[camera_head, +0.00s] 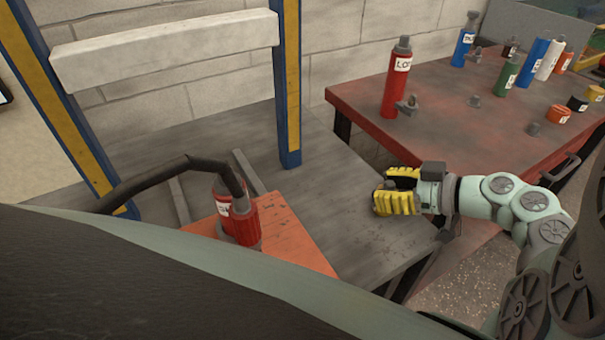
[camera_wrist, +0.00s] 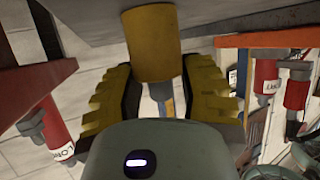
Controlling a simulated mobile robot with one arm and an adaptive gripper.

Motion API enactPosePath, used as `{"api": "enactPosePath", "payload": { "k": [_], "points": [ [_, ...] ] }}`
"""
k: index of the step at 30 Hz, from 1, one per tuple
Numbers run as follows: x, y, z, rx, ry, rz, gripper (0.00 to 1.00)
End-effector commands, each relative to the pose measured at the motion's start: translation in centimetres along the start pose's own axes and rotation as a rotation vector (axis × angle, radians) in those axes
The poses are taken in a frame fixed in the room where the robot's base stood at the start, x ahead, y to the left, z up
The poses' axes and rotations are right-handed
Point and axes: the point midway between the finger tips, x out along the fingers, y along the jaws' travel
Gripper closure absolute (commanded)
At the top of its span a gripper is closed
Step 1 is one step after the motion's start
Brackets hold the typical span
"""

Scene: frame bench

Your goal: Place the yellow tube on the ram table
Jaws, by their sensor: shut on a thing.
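My gripper (camera_head: 391,190) has yellow ribbed fingers and reaches in from the right, over or just above the right part of the grey table (camera_head: 335,190). In the wrist view its fingers are shut on the yellow tube (camera_wrist: 152,45). The tube's far end meets the grey surface in that picture; I cannot tell whether it touches. In the head view the fingers mostly hide the tube. The grey table, which I take as the ram table, runs under a frame with blue and yellow posts (camera_head: 288,80).
A white beam (camera_head: 165,48) spans the posts. A red table (camera_head: 450,110) behind my gripper holds a red cylinder (camera_head: 396,85) and several bottles. The grey table's middle is bare.

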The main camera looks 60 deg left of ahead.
Motion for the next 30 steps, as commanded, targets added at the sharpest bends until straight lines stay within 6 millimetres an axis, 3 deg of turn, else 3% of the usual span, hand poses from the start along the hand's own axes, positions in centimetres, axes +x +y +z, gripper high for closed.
{"api": "enactPosePath", "payload": {
  "k": [8, 19, 23, 30],
  "points": [
    [-0.1, 0.1, 0.1, 0.002, 0.0, 0.004, 0.31],
    [-0.4, 0.1, -0.4, 0.003, -0.001, 0.005, 0.31],
    [-2.0, 0.2, -0.2, 0.002, 0.001, 0.009, 0.31],
    [-6.5, 0.2, -0.2, 0.003, -0.001, 0.012, 0.31]
  ]
}}
